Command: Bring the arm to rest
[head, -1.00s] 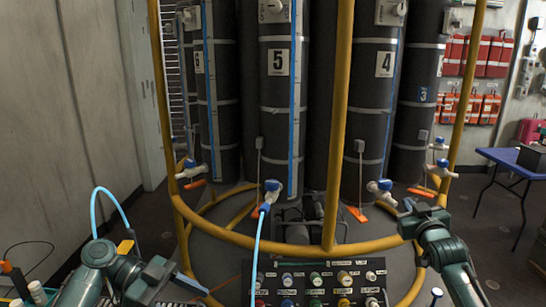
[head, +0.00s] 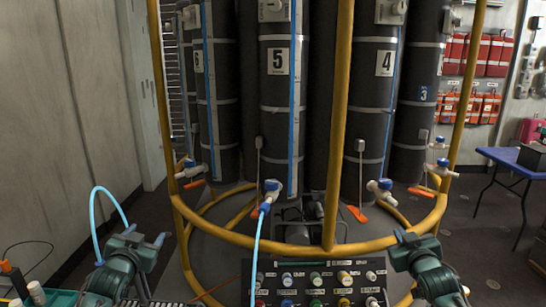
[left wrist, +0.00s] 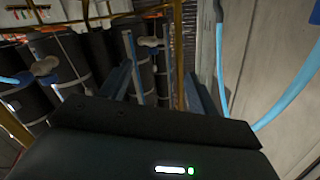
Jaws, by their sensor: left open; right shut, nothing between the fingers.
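My left gripper (head: 143,236) is at the lower left of the head view, pointing away from me, left of the yellow ring frame. It is open, and its two fingers show in the left wrist view (left wrist: 162,80) with nothing between them. My right gripper (head: 411,238) is at the lower right, just by the front of the yellow ring rail. It is shut and empty; whether it touches the rail I cannot tell.
Dark numbered cylinders (head: 279,120) stand inside the yellow frame (head: 338,130). A blue hose (head: 257,245) hangs from a valve (head: 271,187) in front. Another blue hose (head: 103,192) arcs by my left arm. A control panel (head: 333,268) is low in front. A blue table (head: 500,156) stands right.

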